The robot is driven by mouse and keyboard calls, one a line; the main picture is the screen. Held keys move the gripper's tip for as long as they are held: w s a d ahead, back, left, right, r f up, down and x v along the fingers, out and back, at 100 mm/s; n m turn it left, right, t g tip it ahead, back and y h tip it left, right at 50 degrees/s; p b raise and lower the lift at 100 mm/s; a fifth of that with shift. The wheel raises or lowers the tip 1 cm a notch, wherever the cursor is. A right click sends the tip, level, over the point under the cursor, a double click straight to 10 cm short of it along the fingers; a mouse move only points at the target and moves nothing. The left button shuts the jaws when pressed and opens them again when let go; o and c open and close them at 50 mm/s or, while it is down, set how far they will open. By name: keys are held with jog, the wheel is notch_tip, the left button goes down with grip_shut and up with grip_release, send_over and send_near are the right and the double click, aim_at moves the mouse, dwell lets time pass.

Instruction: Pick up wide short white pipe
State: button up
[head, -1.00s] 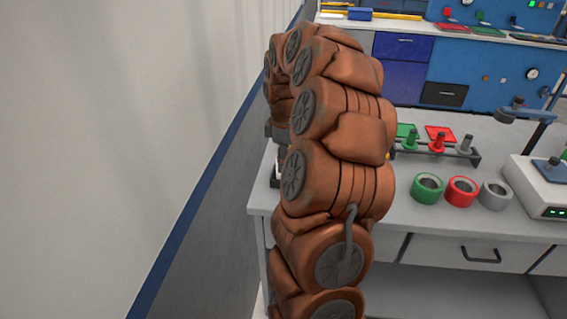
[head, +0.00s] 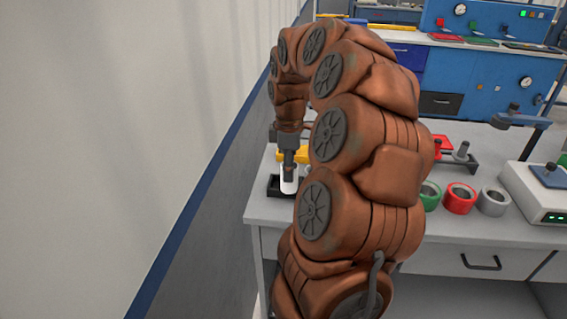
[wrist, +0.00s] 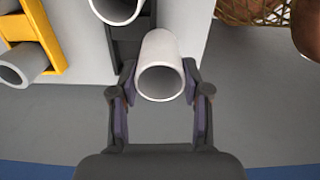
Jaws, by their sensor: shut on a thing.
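A wide short white pipe (wrist: 161,84) stands between the two fingers of my gripper (wrist: 160,88) in the wrist view, with its open end toward the camera. The fingers press on its sides and are shut on it. In the head view my gripper (head: 289,172) is at the left end of the table, and a strip of the white pipe (head: 289,187) shows beside the fingers, above a black holder (head: 273,187). I cannot tell whether the pipe touches the holder. My arm hides much of this area.
Another white pipe (wrist: 117,8) and a grey pipe (wrist: 22,66) by a yellow holder (wrist: 52,40) are close by in the wrist view. Red (head: 460,199) and grey (head: 492,201) rings stand on the table (head: 470,228) right of my arm. A wall (head: 130,120) rises at left.

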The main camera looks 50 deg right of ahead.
jog(key=s+a+b, duration=0.1)
jog(key=s+a, duration=0.2)
jog(key=s, duration=0.7)
jog(key=shift+s+a+r, duration=0.2)
jog(key=shift+a+r, duration=0.15)
jog(key=shift+r, duration=0.1)
jog(key=shift+s, duration=0.1)
